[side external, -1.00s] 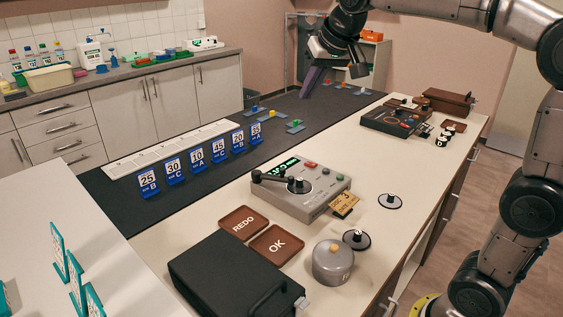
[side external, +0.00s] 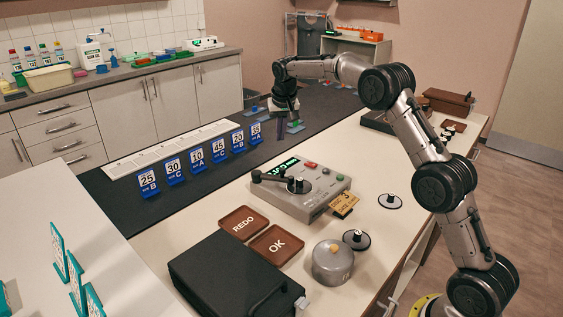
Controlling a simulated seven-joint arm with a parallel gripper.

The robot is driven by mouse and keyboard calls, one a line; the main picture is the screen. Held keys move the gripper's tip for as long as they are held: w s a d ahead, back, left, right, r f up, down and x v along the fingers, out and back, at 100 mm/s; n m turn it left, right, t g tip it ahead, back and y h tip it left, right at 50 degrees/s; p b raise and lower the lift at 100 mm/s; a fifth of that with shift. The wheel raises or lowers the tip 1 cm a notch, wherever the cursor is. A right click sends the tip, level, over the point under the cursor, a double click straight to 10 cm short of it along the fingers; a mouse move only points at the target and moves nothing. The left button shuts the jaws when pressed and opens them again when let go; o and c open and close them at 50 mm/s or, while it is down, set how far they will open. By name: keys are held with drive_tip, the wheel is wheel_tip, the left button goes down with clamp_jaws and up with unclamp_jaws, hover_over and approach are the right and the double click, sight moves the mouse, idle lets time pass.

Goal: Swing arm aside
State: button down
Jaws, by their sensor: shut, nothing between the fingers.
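A grey device (side external: 318,205) with a green-lit display stands on the white bench. A black swing arm (side external: 272,179) lies across its top, running left from a round dark disc with a knob (side external: 298,186). My gripper (side external: 281,136) points down over the dark mat, behind the device and to the right of the number cards. Its fingers are shut and empty, apart from the swing arm. The small things just behind the fingers are partly hidden.
Blue number cards (side external: 197,161) stand in a row left of the device. REDO (side external: 243,223) and OK (side external: 276,246) plates, a black case (side external: 228,275) and a round grey pot (side external: 333,263) are in front. A loose disc (side external: 390,201) lies to the right.

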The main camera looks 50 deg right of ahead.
idle(0.3)
drive_tip(key=x, duration=1)
drive_tip(key=shift+d+f, duration=0.15)
drive_tip(key=shift+s+a, duration=0.85)
drive_tip(key=shift+s, duration=0.2)
drive_tip(key=shift+s+a, duration=0.4)
drive_tip(key=shift+s, duration=0.15)
